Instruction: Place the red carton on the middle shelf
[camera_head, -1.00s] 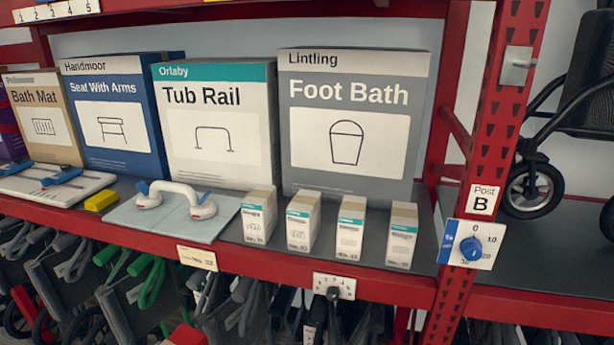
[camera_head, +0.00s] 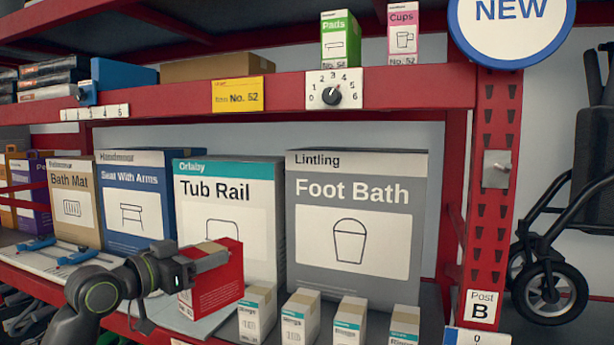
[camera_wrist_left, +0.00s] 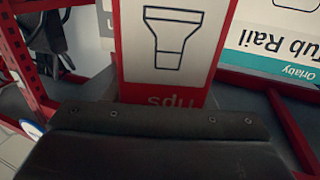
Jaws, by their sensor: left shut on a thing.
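The red carton (camera_head: 217,290) is held in my left gripper (camera_head: 208,257), which is shut on it near its top. It is in front of the Tub Rail box, above the shelf with the large boxes (camera_head: 418,292); whether it touches that shelf I cannot tell. In the left wrist view the red carton (camera_wrist_left: 178,45) shows a white panel with a drawn tip, upside down; its lower lettering is partly hidden by the gripper body. A higher shelf (camera_head: 420,88) crosses above. My right gripper is not in view.
Foot Bath (camera_head: 355,235) and Tub Rail (camera_head: 230,185) boxes fill the shelf's back. Several small white cartons (camera_head: 300,318) line its front. The higher shelf holds a green Pads carton (camera_head: 341,38) and pink Cups carton (camera_head: 403,32), with clear front between Pads and the brown box (camera_head: 218,66).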

